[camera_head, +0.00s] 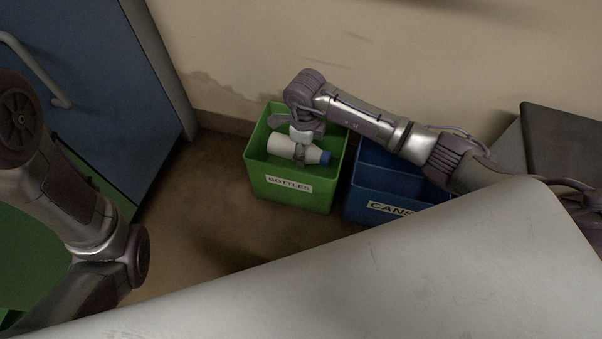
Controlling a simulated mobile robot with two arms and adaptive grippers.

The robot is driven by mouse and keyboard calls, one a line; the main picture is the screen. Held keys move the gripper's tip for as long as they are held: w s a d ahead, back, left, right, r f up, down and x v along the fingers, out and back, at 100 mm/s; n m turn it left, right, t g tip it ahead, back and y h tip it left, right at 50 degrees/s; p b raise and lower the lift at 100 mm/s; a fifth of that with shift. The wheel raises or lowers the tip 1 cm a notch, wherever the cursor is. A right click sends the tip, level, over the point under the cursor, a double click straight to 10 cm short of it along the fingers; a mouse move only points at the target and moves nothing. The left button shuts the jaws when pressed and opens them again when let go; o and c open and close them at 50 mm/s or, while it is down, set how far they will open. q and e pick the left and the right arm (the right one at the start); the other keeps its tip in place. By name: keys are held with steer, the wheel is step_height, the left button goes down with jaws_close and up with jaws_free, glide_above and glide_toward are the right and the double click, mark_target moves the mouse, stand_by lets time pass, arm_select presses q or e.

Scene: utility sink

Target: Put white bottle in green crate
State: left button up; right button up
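The white bottle (282,146) has a blue cap and lies on its side within the opening of the green crate (291,199), which is labelled "BOTTLES". My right arm reaches in from the right, and my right gripper (300,154) points down into the crate at the bottle, near its capped end. A finger crosses the front of the bottle; the far finger is hidden, so its grip is unclear. I cannot tell whether the bottle touches the crate's floor. My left arm is at the left edge; its gripper is out of view.
A blue crate (380,209) labelled "CANS" stands close to the right of the green crate. A wall is behind both. A blue cabinet (95,65) with a handle stands at the left. A large pale surface (400,280) fills the foreground. Brown floor left of the green crate is clear.

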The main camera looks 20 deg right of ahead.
step_height(320, 180, down, 5)
steer(key=b, duration=0.3)
steer(key=shift+f, duration=0.2)
step_height(320, 180, down, 4)
steer(key=b, duration=0.3)
steer(key=shift+r, duration=0.15)
steer(key=o, duration=0.8)
steer(key=shift+f, duration=0.2)
steer(key=o, duration=0.5)
steer(key=shift+c, duration=0.2)
